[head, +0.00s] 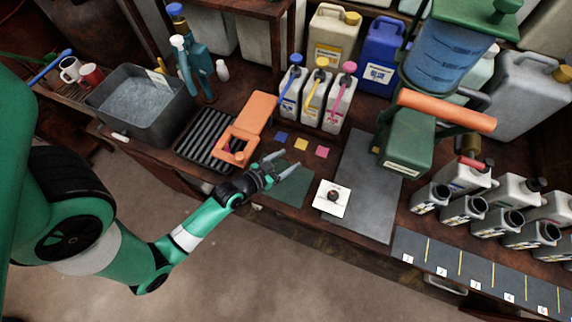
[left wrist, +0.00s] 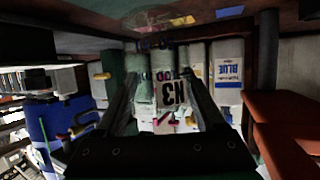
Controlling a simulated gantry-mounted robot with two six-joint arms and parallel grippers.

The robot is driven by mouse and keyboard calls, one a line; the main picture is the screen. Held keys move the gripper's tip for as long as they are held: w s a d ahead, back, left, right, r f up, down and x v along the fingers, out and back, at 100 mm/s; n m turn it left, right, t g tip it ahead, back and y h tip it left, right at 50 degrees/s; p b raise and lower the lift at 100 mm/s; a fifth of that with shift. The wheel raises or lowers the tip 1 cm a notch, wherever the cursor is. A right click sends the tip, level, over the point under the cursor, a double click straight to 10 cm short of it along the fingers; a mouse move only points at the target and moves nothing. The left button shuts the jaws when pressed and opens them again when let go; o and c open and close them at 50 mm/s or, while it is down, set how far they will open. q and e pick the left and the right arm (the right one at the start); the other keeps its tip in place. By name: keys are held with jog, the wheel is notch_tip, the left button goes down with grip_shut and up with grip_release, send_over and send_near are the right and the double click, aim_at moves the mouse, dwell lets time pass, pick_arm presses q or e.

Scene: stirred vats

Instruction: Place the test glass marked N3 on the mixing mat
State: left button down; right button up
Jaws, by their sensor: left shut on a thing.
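My left gripper (head: 286,162) reaches in from the left and is just over the dark green mat (head: 292,188) near the bench's front edge. In the left wrist view my left gripper (left wrist: 163,80) is shut on a clear test glass marked N3 (left wrist: 172,95), whose label reads upside down between the fingers. The glass is hard to make out in the head view. I cannot tell whether its base touches the mat. My right gripper is not in view.
Coloured squares (head: 301,143) and an orange case (head: 236,142) lie behind and left. Several bottles (head: 341,95) stand behind. Grey jugs (head: 465,208) crowd the right.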

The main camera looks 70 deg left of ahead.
aim_at(286, 167)
pick_arm(q)
jog(key=shift+f+b, duration=0.85)
jog(key=shift+f, duration=1.15)
jog(key=shift+f, duration=0.25)
grip_release()
jog(key=shift+r, duration=0.1)
